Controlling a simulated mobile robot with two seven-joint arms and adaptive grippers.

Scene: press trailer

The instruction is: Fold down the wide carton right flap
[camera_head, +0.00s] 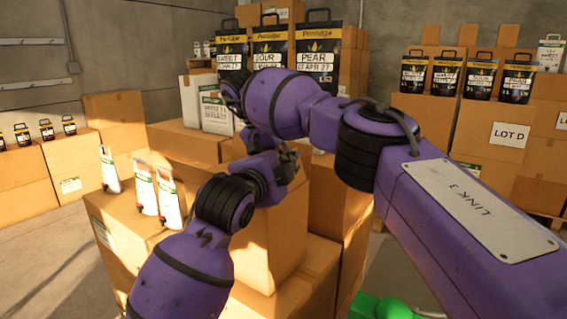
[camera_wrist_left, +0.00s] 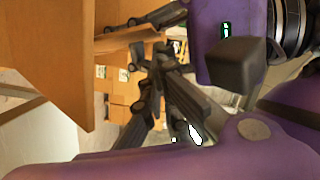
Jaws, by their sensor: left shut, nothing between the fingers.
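A large tan carton (camera_head: 262,240) stands under my two arms, its top mostly hidden by them; I take it to be the wide carton. A cardboard wall (camera_wrist_left: 60,60) and a flap-like panel (camera_wrist_left: 125,42) fill the upper left of the left wrist view. I cannot tell which flap this is. My left gripper (camera_head: 288,163) is at the carton's upper right side, shut and empty. Its dark fingers also show in the left wrist view. My right arm reaches across above the carton, and its fingers cannot be made out. Contact with the flap is unclear.
White handled packs (camera_head: 144,187) stand on a carton to the left. Black labelled bags (camera_head: 318,55) stand on boxes behind. More stacked cartons (camera_head: 500,145) with bags line the right. Bare floor (camera_head: 50,245) shows at lower left. My arms cross closely over the carton.

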